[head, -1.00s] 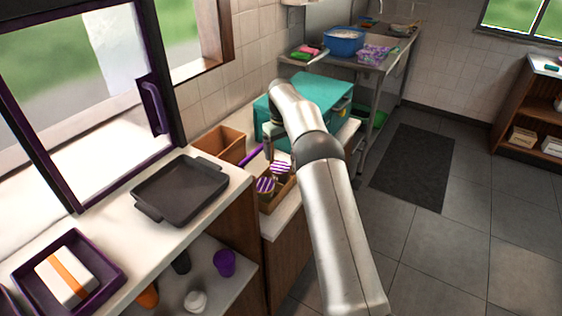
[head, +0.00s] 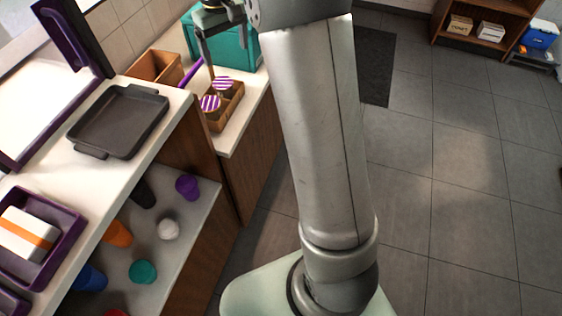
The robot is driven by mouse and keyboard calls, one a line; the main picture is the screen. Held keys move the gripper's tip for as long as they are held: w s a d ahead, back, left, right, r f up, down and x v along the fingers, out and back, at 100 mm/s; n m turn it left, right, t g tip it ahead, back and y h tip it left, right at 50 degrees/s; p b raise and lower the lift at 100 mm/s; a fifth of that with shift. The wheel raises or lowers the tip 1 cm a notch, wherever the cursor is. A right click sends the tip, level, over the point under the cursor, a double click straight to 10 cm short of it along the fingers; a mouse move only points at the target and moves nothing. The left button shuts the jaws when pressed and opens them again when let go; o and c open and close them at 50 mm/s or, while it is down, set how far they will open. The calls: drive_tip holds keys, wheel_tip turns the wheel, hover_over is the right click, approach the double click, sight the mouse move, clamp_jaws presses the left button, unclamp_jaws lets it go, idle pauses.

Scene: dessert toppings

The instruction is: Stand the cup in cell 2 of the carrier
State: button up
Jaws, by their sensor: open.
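The carrier (head: 213,125) is a small brown box on the white counter, in the upper left of the head view. Two cups with purple-and-white striped tops show in it, a nearer one (head: 210,103) and a farther one (head: 223,83). The cell numbers cannot be read. I cannot tell which cup the task means. My gripper (head: 207,62) is open above the far end of the carrier, close to the striped cups. Its fingertips are small and partly unclear, and I see nothing held between them.
A purple bar (head: 190,73) and an open wooden box (head: 155,66) are beside the carrier. A teal box (head: 236,45) stands behind. A dark tray (head: 118,120) lies on the nearer counter. Several coloured cups, including a purple one (head: 187,186), stand on the shelf below.

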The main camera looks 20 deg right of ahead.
drive_tip(key=s+f+m, duration=0.1)
drive_tip(key=s+f, duration=0.2)
drive_tip(key=s, duration=1.3)
drive_tip(key=s+f+m, duration=0.1)
drive_tip(key=s+f, duration=0.2)
drive_tip(key=s, duration=1.4)
drive_tip(key=shift+s+f+m, duration=0.2)
drive_tip(key=shift+f+m, duration=0.2)
drive_tip(key=shift+d, duration=0.1)
